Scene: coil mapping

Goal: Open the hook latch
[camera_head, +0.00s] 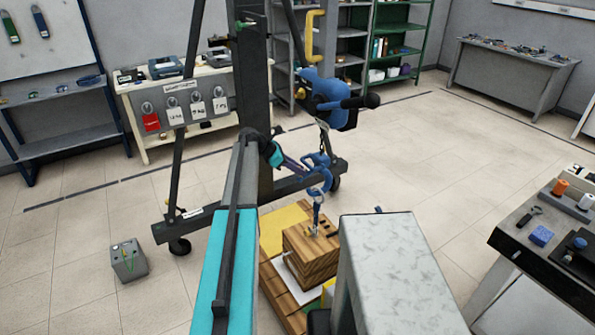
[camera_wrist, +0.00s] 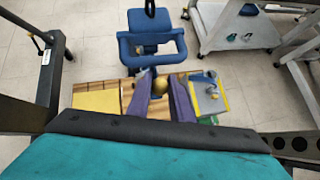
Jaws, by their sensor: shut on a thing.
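The blue hook (camera_head: 319,178) hangs on a chain below the blue hoist (camera_head: 325,95) in the head view. Its blue frame shows at the top of the wrist view (camera_wrist: 150,42). My gripper (camera_head: 305,168) reaches it from the left.
A wooden block (camera_head: 310,245) with a metal fitting sits on a pallet below the hook. A dark gantry post (camera_head: 252,100) stands just behind my arm. A grey weight box (camera_head: 128,262) is on the floor at left. A workbench (camera_head: 545,235) stands at right.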

